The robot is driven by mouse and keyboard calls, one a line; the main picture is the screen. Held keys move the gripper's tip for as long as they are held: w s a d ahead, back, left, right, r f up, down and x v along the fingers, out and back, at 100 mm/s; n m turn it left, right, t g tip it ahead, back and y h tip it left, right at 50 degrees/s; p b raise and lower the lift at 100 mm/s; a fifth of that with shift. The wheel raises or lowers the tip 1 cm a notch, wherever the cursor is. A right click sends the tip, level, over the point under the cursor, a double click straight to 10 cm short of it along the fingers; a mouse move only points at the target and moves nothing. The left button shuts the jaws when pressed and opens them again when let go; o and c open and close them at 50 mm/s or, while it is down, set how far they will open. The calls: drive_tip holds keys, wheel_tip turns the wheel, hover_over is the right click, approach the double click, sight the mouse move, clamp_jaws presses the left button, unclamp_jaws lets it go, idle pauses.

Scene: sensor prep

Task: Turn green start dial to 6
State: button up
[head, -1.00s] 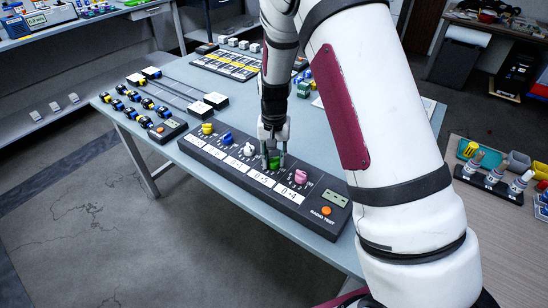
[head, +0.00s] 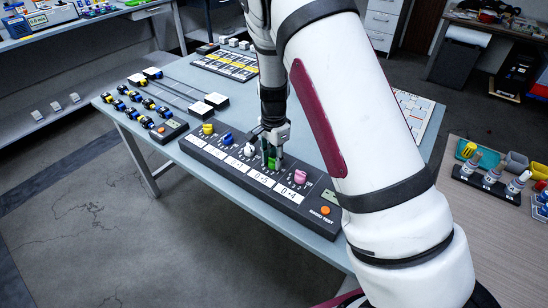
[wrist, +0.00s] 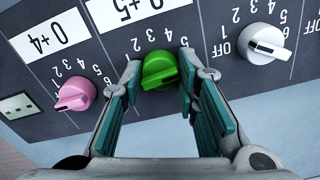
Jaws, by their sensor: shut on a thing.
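The green dial (wrist: 160,70) sits on the dark dial panel (head: 215,160), between a pink dial (wrist: 75,94) and a white dial (wrist: 264,43). My gripper (wrist: 160,75) is around the green dial with a finger on each side of it, shut on it. In the head view my gripper (head: 271,160) stands over the panel and partly covers the green dial (head: 270,168). Numbers are printed around the dial in the wrist view; which one it points to I cannot tell. The label above it in the wrist view reads 0+5.
Yellow (head: 208,129) and blue (head: 228,138) dials stand further left on the panel. An orange button (head: 325,210) and a small display are at its right end. Several small blue-and-yellow parts (head: 150,104) lie behind on the table (head: 185,205).

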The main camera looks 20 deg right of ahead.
sight(274, 159)
drive_tip(key=shift+m, duration=0.6)
drive_tip(key=o, duration=1.2)
drive_tip(key=shift+c, duration=0.2)
wheel_tip(274, 159, up, 12)
